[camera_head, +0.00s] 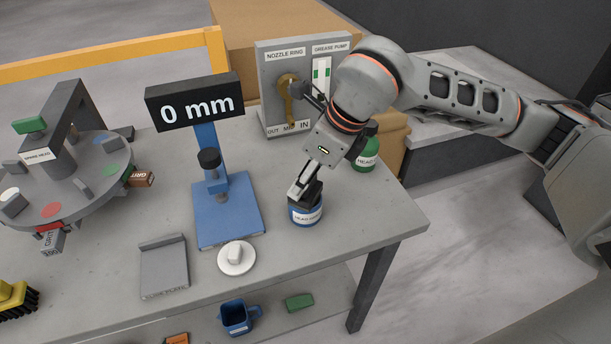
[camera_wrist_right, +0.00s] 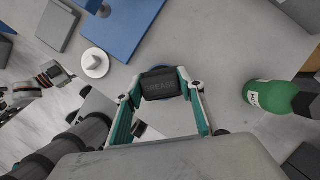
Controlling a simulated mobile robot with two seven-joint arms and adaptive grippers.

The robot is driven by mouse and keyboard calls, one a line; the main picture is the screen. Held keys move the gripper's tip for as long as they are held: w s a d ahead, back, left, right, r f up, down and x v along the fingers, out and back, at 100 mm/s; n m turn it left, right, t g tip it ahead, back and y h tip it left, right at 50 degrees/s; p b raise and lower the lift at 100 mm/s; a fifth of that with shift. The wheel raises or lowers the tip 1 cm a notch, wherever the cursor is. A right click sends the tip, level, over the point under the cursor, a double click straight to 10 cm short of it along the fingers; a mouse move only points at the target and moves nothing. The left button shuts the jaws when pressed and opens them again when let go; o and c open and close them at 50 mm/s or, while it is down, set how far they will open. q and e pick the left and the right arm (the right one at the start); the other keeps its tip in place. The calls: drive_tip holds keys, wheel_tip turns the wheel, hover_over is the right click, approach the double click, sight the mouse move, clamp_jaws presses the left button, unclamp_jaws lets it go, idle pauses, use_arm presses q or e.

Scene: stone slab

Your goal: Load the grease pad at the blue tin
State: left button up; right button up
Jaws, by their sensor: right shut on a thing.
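The blue tin (camera_head: 307,217) with a white label stands on the bench near its right front part. My right gripper (camera_head: 304,190) points down above it, shut on a black block, the grease pad (camera_wrist_right: 161,84), which reads "GREASE" in the right wrist view. The pad is right at the tin's top; whether its lower end is inside cannot be told. Only a bit of the tin's blue rim shows behind the pad in the wrist view. What looks like my left gripper (camera_wrist_right: 58,76) is small at that view's left edge, its jaws unclear.
A green bottle (camera_head: 366,153) stands close behind the tin. Left are a blue stand (camera_head: 229,212) reading "0 mm", a white dish (camera_head: 236,258), a grey plate (camera_head: 163,268) and a round turret (camera_head: 85,190). The grease pump panel (camera_head: 271,83) is behind. The bench's right front corner is clear.

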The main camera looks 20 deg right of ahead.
drive_tip(key=shift+s+f, duration=0.1)
idle(0.4)
drive_tip(key=shift+r+p, duration=1.8)
drive_tip(key=shift+r, duration=1.75)
